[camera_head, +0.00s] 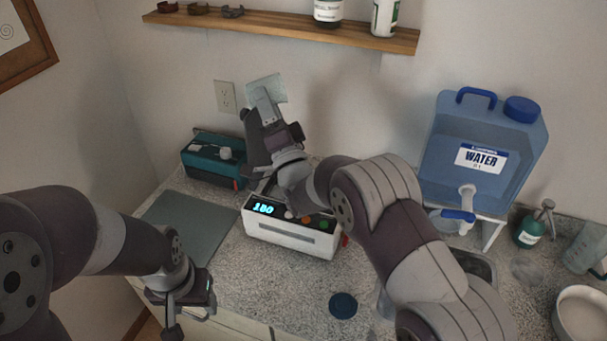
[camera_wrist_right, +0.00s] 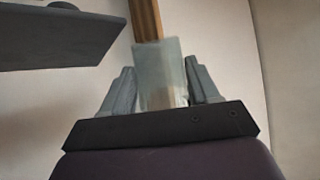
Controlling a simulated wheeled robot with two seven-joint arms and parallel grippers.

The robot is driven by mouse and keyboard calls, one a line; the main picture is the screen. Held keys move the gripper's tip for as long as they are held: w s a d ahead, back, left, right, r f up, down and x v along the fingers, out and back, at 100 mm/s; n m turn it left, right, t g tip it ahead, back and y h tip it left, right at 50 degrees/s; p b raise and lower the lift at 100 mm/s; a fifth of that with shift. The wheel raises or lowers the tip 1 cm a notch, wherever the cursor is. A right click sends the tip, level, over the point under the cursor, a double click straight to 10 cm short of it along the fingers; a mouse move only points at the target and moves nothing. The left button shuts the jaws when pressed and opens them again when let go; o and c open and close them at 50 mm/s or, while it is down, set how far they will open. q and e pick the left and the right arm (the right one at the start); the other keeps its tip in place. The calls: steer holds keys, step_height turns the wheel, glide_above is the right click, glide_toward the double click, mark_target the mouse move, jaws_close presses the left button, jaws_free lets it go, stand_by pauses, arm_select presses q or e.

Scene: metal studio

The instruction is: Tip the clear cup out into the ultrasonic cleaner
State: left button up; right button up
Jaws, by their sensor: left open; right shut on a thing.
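The clear cup (camera_head: 267,89) is pale and see-through, held high in front of the back wall. My right gripper (camera_head: 263,108) is shut on it; the right wrist view shows the cup (camera_wrist_right: 160,75) between both fingers (camera_wrist_right: 158,95). The cup looks tilted in the head view. I cannot tell what is in it. The white ultrasonic cleaner (camera_head: 290,238) with a lit "180" display stands on the counter below my right wrist. My right arm hides part of its top. My left gripper (camera_head: 186,312) is open and empty at the counter's front left edge.
A grey mat (camera_head: 190,228) lies left of the cleaner, with a teal box (camera_head: 212,162) behind it. A blue water container (camera_head: 483,150) stands at the right. A dark round lid (camera_head: 343,305) lies in front. A wooden shelf (camera_head: 285,28) runs above the cup.

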mark_target(249, 102)
step_height(249, 102, up, 2)
steer(key=n, duration=0.1)
steer(key=n+g+y, duration=0.1)
steer(key=n, duration=0.1)
steer(key=shift+a+r+g+y+p, duration=0.15)
steer(key=shift+g+y+p, duration=0.15)
steer(key=shift+p, duration=0.1)
steer(key=n+g, duration=0.2)
steer(key=n, duration=0.1)
steer(key=shift+f+y, duration=0.4)
steer(key=n+g+p, duration=0.1)
steer(key=n, duration=0.1)
steer(key=a+r+n+g+p, duration=0.1)
steer(key=n+g+p, duration=0.1)
steer(key=r+n+g+p, duration=0.1)
steer(key=n+p, duration=0.1)
steer(key=shift+a+r, duration=0.2)
steer(key=shift+a, duration=0.05)
steer(key=shift+a+f+n+g+h+p, duration=0.15)
steer(key=shift+a+n+g+h+p, duration=0.2)
steer(key=shift+a+n+g+p, duration=0.15)
steer(key=shift+a+f+n+g+h+p, duration=0.15)
steer(key=shift+a+n+g+h+p, duration=0.25)
steer(key=shift+a+n+p, duration=0.15)
steer(key=shift+a+f+n+g+h, duration=0.4)
steer(key=shift+f+n, duration=0.25)
steer(key=shift+n, duration=0.1)
